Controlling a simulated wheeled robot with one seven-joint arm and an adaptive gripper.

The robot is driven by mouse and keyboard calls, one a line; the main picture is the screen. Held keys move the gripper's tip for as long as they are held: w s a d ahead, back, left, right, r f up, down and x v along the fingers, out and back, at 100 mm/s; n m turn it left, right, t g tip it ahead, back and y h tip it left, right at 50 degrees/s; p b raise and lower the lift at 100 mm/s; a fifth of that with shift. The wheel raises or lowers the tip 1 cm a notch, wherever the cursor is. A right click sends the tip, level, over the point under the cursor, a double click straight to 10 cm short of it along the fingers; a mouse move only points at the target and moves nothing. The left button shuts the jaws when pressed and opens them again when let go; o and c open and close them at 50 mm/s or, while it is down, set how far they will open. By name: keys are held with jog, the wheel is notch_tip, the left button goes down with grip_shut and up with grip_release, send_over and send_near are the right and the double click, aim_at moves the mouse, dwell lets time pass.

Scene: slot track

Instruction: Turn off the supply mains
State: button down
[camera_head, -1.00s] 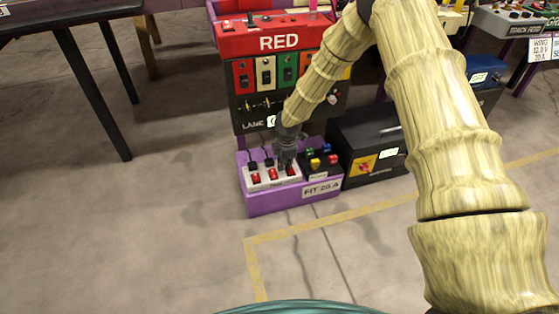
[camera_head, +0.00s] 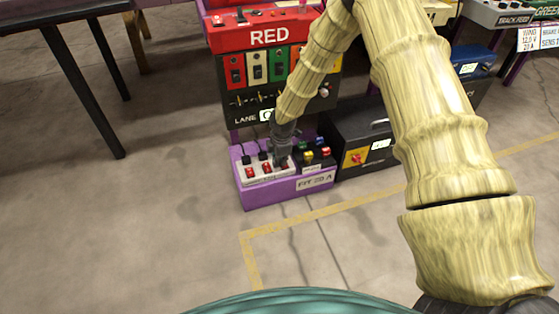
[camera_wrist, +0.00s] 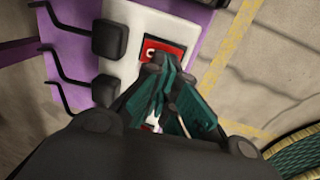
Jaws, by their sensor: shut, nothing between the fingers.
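A white power strip (camera_head: 258,179) with several red rocker switches lies in a purple tray (camera_head: 262,196) marked "FIT 20 A". A black box (camera_head: 350,127) to its right carries a red rotary knob (camera_head: 357,158) on a yellow plate; I cannot read its white label. My gripper (camera_head: 282,162) is shut and empty, pointing down at the right part of the strip. In the wrist view, its fingertips (camera_wrist: 165,66) are at a red switch (camera_wrist: 158,48) on the white strip (camera_wrist: 142,22) and partly cover it. I cannot tell whether they touch it.
Black plugs (camera_wrist: 107,38) with cords stand along the strip's other side. Small coloured buttons (camera_head: 308,155) sit in the tray's right end. The red lane panel (camera_head: 268,38) stands behind. A dark table (camera_head: 65,12) is at left. The floor in front is clear, with yellow tape.

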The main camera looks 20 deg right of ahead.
jog(key=shift+r, duration=0.15)
jog(key=r+p, duration=0.4)
jog(key=shift+s+p, duration=0.35)
jog(key=shift+s, duration=0.05)
notch_tip(320, 180, up, 9)
jog(key=s+p, duration=0.2)
jog(key=p, duration=0.2)
jog(key=shift+r, duration=0.2)
jog(key=shift+w+f+b, duration=0.1)
jog(key=shift+b, duration=0.55)
jog(key=shift+w+d+r+t+b, duration=0.1)
jog(key=shift+w+r+t+b, duration=0.2)
jog(key=shift+b, duration=0.35)
jog(key=shift+w+r, duration=0.1)
jog(key=w+f+b, duration=0.1)
jog(key=f+b, duration=0.1)
jog(key=f, duration=0.2)
jog(key=w+f+b, duration=0.1)
jog(key=f+b, duration=0.2)
jog(key=f, duration=0.2)
jog(key=w+f+b, duration=0.1)
jog(key=f+b, duration=0.1)
jog(key=f, duration=0.2)
jog(key=shift+f, duration=0.4)
jog(key=shift+d+r+p, duration=0.15)
jog(key=shift+r+p, duration=0.05)
jog(key=shift+p, duration=0.8)
